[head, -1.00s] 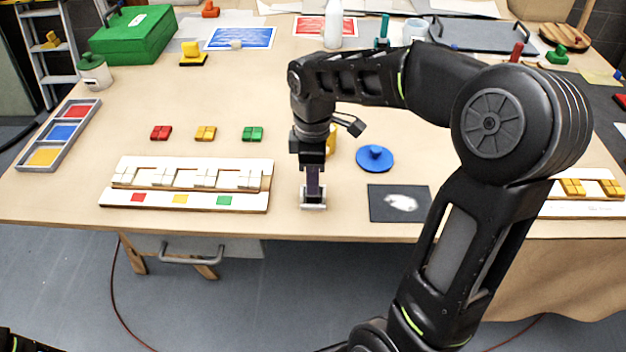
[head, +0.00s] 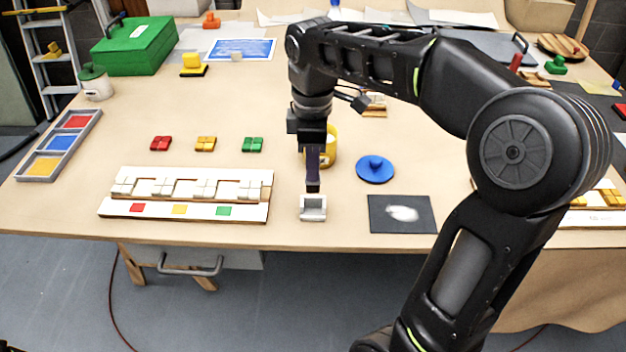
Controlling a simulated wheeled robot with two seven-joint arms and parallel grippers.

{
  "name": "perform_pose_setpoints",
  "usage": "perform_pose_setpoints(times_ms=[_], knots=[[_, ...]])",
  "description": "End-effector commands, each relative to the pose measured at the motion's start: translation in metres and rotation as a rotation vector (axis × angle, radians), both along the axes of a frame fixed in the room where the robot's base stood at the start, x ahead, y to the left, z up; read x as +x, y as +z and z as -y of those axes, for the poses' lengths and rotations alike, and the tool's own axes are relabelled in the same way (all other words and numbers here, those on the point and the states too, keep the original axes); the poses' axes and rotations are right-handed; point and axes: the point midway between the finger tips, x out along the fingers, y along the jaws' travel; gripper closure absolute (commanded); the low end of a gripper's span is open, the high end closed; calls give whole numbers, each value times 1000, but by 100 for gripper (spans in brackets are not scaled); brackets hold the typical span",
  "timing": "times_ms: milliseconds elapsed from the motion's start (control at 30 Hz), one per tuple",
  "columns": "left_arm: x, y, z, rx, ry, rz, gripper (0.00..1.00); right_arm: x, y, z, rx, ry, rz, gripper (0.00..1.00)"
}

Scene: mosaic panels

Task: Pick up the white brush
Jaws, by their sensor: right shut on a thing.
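My right gripper (head: 313,174) points straight down near the front edge of the table, just above a small white-grey holder (head: 313,214) with an open top. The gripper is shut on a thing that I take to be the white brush. The fingers hide most of it, and its shape cannot be made out. The dark lower end at the fingertips is clear of the holder or just at its back edge. My left gripper is not in view.
A white panel (head: 118,207) with colored squares lies left of the holder. A dark card (head: 427,222) and a blue round lid (head: 375,168) lie to the right. A yellow cup (head: 331,148) stands close behind the gripper. Red, yellow and green blocks lie behind the panel.

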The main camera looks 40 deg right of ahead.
Motion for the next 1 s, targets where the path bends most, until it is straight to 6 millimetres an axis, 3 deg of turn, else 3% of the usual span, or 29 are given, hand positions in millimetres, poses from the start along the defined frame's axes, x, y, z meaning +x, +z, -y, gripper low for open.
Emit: perform_pose_setpoints(times_ms=[100, 233, 1000], knots=[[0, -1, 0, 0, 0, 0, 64, 1, 18, 0, 0, 1, 2, 100], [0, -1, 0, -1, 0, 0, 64, 0, 27, 0, 0, 1, 0, 100], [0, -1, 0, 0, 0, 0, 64, 0, 27, 0, 0, 0, -1, 100]])
